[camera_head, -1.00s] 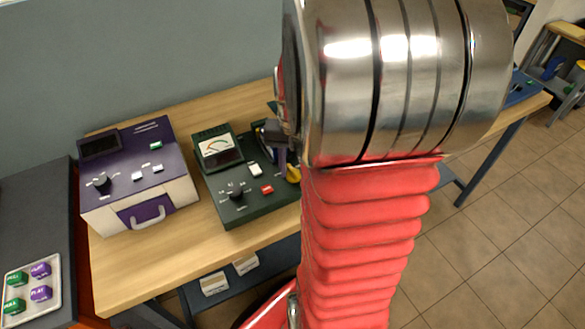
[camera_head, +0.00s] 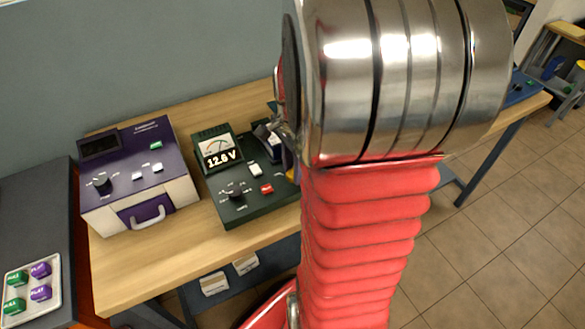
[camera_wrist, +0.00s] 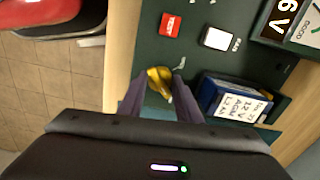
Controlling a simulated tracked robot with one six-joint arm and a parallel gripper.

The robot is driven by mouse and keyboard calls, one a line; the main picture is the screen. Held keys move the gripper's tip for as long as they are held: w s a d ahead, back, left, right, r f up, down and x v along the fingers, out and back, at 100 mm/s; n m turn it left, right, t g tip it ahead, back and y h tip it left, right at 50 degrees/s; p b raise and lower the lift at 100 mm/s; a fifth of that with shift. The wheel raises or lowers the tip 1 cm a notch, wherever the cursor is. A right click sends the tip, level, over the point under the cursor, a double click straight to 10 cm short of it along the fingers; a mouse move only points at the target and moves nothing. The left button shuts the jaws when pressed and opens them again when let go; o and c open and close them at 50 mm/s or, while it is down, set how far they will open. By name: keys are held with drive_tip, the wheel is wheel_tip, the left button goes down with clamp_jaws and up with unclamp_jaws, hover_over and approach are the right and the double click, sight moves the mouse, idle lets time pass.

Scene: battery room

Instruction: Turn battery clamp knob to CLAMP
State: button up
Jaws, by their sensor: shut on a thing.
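The yellow clamp knob (camera_wrist: 158,79) shows in the wrist view on the dark green tester (camera_wrist: 146,50). My gripper (camera_wrist: 161,94) is shut on it, with one grey-purple finger on each side. The fingers hide part of the knob, and I cannot read its setting. The blue battery (camera_wrist: 232,99) with a white label sits right beside the knob on the tester. In the head view, the tester (camera_head: 232,211) stands on the wooden bench and its display (camera_head: 220,158) reads 12.6 V.
The tester has a red button (camera_head: 266,189), a white button (camera_head: 255,170) and a black dial (camera_head: 235,193). A purple-and-white machine (camera_head: 165,178) stands to its left. A tray (camera_head: 35,316) of green and purple blocks is at the lower left. Bare bench (camera_head: 120,275) lies in front.

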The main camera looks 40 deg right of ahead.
drive_tip(key=shift+o, duration=0.2)
drive_tip(key=shift+w+m, duration=0.1)
drive_tip(key=shift+m, duration=0.5)
drive_tip(key=o, duration=1)
drive_tip(key=shift+o, duration=0.2)
wheel_tip(320, 180, up, 14)
drive_tip(key=shift+f, duration=0.15)
